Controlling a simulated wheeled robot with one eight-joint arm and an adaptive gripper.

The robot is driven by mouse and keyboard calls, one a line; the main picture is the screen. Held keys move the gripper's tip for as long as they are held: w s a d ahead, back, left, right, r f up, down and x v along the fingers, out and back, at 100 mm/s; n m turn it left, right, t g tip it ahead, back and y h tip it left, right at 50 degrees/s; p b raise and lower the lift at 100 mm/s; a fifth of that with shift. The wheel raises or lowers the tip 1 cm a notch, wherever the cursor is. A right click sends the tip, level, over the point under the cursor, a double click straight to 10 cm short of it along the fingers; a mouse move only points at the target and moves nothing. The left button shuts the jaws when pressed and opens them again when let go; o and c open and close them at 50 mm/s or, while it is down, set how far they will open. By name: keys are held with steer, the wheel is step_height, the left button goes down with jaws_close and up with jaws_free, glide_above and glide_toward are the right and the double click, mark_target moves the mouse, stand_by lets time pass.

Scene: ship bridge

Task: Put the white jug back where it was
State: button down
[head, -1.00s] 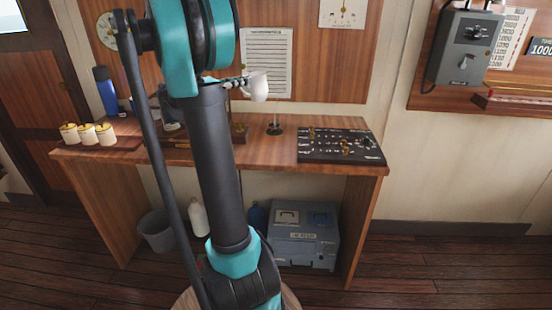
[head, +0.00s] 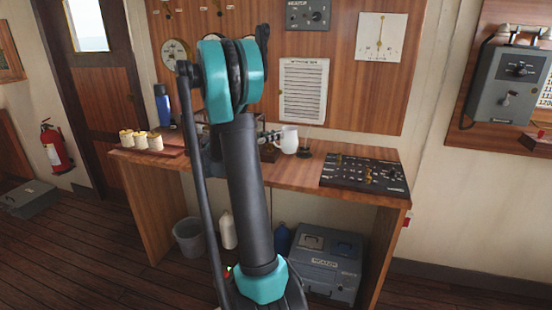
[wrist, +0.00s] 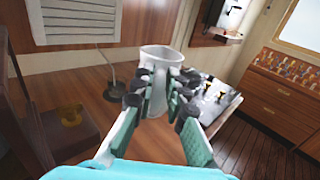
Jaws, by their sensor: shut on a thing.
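The white jug (head: 289,140) is upright over the back of the wooden desk (head: 290,177). It also shows in the wrist view (wrist: 160,55). My gripper (head: 274,137) reaches it from its left in the head view. In the wrist view, my gripper's fingers (wrist: 157,88) are closed on the near side of the jug. The fingers hide part of its lower body. I cannot tell whether its base touches the desk.
A thin stand with a black base (head: 304,152) is close by the jug. A dark switch panel (head: 362,173) lies on the desk's right. Several cream canisters (head: 140,141) on a tray and a blue bottle (head: 162,106) are at the left. Bare desk lies before the jug.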

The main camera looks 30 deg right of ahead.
step_height(320, 180, down, 9)
steer(key=shift+r, duration=0.1)
stand_by(0.4)
steer(key=c, duration=1.5)
jaws_free()
steer(key=shift+c, duration=0.2)
